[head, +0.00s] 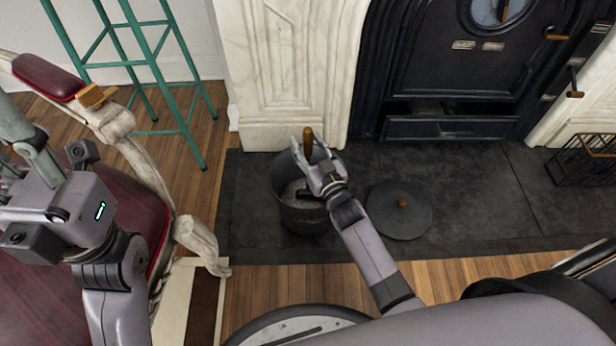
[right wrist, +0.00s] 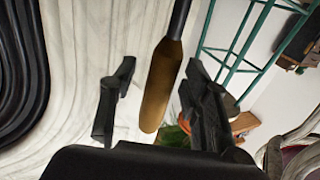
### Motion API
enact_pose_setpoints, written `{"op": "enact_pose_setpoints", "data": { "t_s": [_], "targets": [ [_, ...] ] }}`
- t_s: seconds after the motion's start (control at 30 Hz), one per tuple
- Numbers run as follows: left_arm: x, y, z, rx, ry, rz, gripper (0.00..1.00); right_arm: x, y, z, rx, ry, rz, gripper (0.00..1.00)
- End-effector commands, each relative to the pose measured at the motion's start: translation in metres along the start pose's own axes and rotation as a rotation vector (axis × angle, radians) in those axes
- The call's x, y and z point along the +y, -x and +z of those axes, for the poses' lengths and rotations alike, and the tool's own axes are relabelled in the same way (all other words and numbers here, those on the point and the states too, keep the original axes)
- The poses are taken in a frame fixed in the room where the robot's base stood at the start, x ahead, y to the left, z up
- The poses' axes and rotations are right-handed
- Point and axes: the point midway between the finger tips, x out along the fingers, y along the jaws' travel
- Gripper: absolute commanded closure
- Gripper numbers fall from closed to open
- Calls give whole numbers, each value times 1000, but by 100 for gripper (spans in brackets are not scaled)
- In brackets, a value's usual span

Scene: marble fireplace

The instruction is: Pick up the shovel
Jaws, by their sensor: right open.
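The shovel stands in a dark metal bucket (head: 283,198) on the hearth. Its brown wooden handle (head: 308,142) points up above the rim, and its lower part in the bucket is partly hidden by my right gripper. In the right wrist view, the wooden handle (right wrist: 160,88) with its dark shaft lies between the fingers, with a visible gap to each. My right gripper (right wrist: 157,102) is open around the handle. In the head view, the right gripper (head: 313,165) is over the bucket rim. My left arm shows at the left, but I cannot make out its gripper.
A round dark lid (head: 385,222) with a wooden knob lies right of the bucket. Behind are a marble surround (head: 285,65) and a black stove (head: 450,85). A red armchair (head: 140,195) and a green stool (head: 150,65) stand left.

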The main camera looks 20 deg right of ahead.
Motion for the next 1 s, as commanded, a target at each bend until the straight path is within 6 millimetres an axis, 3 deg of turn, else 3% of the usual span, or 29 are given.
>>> {"op": "enact_pose_setpoints", "data": {
  "t_s": [0.13,0.77,1.0],
  "targets": [
    [0,0,0,-1,0,0,60,0,0,0,0,0,0,57],
    [0,0,0,0,1,0,60,0,0,0,0,-1,0,99],
    [0,0,0,-1,1,0,60,0,1,0,0,-1,0,100]
  ]
}}
